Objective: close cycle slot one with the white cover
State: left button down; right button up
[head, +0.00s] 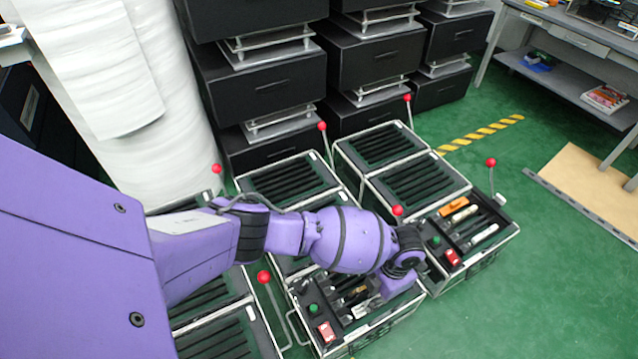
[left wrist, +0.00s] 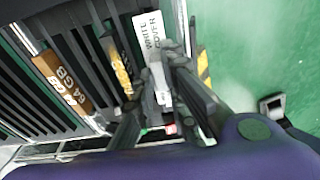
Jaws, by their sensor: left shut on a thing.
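The white cover (left wrist: 150,35), a flat strip lettered "WHITE COVER", shows in the left wrist view. My left gripper (left wrist: 160,100) is shut on it, a finger on either side. In the head view my left gripper (head: 392,284) is over the right side of the near fixture (head: 350,312), and my wrist hides much of it. An orange strip marked "64GB" (left wrist: 65,80) and a black-and-yellow strip (left wrist: 121,68) lie left of the cover in the wrist view. I cannot tell which slot is cycle slot one. My right gripper is not in view.
A second fixture (head: 462,232) with an orange piece (head: 453,206) and light strips stands to the right. Slatted crates (head: 378,145) and red-knobbed levers (head: 491,162) stand around. Black drawer units (head: 265,85) are behind.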

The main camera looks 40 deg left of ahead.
pick_arm(q)
jog(key=shift+w+f+b, duration=0.15)
jog(key=shift+f+b, duration=0.15)
jog(key=shift+f, duration=0.05)
jog(key=c, duration=1.7)
grip_release()
jog(key=r, duration=0.4)
jog(key=w+r, duration=0.1)
jog(key=r, duration=0.7)
jog(key=shift+w+d, duration=0.15)
jog(key=shift+d, duration=0.15)
jog(key=shift+f, duration=0.1)
